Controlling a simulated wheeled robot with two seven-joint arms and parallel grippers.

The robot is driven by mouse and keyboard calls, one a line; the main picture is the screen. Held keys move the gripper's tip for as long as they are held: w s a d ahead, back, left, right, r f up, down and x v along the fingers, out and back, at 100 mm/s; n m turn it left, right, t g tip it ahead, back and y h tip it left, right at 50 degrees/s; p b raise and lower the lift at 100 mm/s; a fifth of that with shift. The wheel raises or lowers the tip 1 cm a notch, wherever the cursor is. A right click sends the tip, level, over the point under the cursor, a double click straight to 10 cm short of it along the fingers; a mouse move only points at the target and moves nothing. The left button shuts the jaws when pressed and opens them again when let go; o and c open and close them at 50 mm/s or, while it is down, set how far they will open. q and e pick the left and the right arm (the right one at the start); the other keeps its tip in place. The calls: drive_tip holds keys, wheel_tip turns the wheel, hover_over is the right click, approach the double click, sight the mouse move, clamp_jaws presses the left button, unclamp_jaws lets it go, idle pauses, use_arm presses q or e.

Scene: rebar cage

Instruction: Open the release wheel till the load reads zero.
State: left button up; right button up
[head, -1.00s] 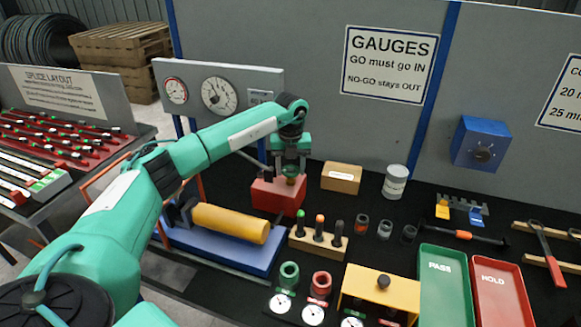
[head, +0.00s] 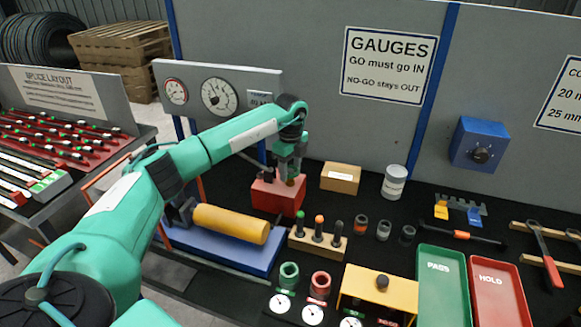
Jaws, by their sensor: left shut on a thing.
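The red pump block (head: 274,198) stands on the bench behind the blue base with the yellow cylinder (head: 231,223). My left gripper (head: 290,177) points down over the top of the red block and is shut on the release wheel, which the fingers mostly hide. A small brownish part shows between the fingers. The large white dial (head: 219,96) and a smaller dial (head: 175,91) sit on the grey gauge panel behind. A small readout plate is beside the large dial, partly covered by my arm; its figures are too small to read. My right gripper is out of view.
A cardboard box (head: 340,177) and a grey tin (head: 395,182) stand right of the red block. A wooden block with several plug gauges (head: 318,243) is in front. Green PASS (head: 443,285) and red HOLD (head: 497,290) trays lie at the right.

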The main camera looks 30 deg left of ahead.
sight(290, 170)
use_arm(q)
drive_tip(key=shift+r+n, duration=0.1)
drive_tip(key=shift+n, duration=0.5)
drive_tip(key=o, duration=1)
drive_tip(key=shift+c, duration=0.2)
wheel_tip(290, 170, up, 14)
drive_tip(key=b, duration=0.3)
